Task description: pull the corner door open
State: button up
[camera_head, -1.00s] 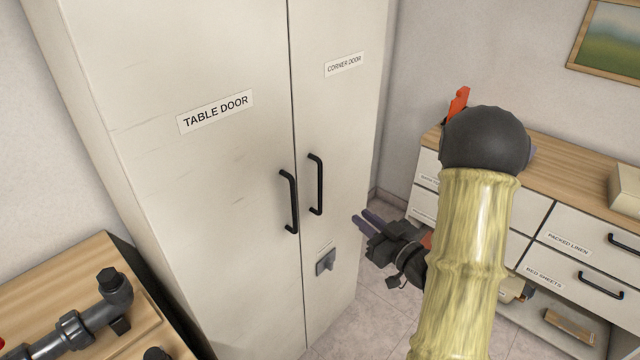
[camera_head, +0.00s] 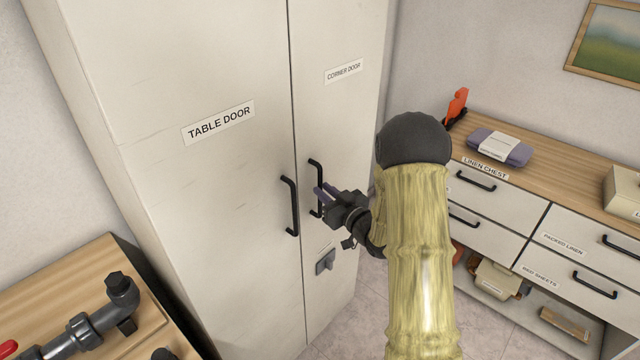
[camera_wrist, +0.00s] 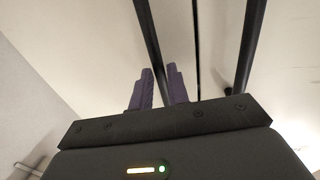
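The corner door (camera_head: 342,110) is the right-hand door of a tall off-white cabinet and looks shut. Its black upright bar handle (camera_head: 313,166) is partly hidden by my gripper (camera_head: 321,196). My gripper is at the lower part of this handle, with its purple fingers pointing at the door. In the wrist view, the two fingers (camera_wrist: 160,72) are apart, and the handle bar (camera_wrist: 150,40) runs down toward the gap between them. I cannot tell whether they touch it.
The table door (camera_head: 215,180) is beside it on the left, with a similar handle (camera_head: 290,206) close by. A grey latch (camera_head: 325,261) sits below the corner door handle. A linen chest (camera_head: 500,215) stands at the right. A wooden bench with pipes (camera_head: 75,320) is lower left.

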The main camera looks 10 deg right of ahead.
jog(key=shift+x, duration=1.35)
grip_shut()
jog(key=shift+s+d, duration=0.1)
